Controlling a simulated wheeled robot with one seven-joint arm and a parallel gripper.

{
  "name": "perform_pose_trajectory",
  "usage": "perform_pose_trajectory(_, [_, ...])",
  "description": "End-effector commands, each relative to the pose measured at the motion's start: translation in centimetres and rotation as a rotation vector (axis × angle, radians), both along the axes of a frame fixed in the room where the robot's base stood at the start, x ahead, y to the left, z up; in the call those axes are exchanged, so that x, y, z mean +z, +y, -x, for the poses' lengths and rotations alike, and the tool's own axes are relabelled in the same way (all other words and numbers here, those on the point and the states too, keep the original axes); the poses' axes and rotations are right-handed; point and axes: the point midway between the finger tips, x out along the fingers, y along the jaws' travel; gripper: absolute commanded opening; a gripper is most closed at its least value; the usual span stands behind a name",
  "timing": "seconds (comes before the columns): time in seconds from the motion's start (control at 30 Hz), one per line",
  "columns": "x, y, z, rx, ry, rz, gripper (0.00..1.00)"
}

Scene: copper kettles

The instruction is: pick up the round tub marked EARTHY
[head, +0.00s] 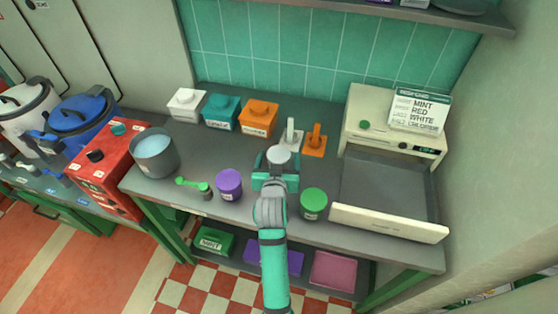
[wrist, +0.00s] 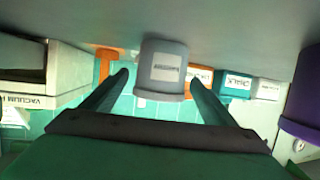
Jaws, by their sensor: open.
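A round grey tub (wrist: 165,52) stands on the worktop, and the wrist view shows it upside down. It has a white label whose word is too small and blurred to read surely. In the head view its pale round top (head: 279,154) shows just beyond my gripper (head: 275,174), which hides its lower part. My gripper (wrist: 158,76) is open and points at the tub, with one finger on each side of it in the wrist view. The right finger's tip looks close to the tub; the left one shows a gap. I cannot tell how deep the tub sits between them.
A purple tub (head: 229,184) stands left of my gripper and a green tub (head: 313,204) stands right. White (head: 186,104), teal (head: 221,112) and orange (head: 258,117) canisters line the back, beside two scoops (head: 314,141). A cream machine with a grey tray (head: 384,192) fills the right side.

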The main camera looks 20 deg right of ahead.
Motion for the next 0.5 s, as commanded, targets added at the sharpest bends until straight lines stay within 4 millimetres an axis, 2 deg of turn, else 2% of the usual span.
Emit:
perform_pose_trajectory(0.1, [-0.25,-0.28,-0.64,0.0,0.0,0.0,0.8])
perform_pose_trajectory(0.33, [-0.3,-0.3,-0.69,0.0,0.0,0.0,0.8])
perform_pose_trajectory(0.5, [-0.29,-0.3,-0.67,0.0,0.0,0.0,0.39])
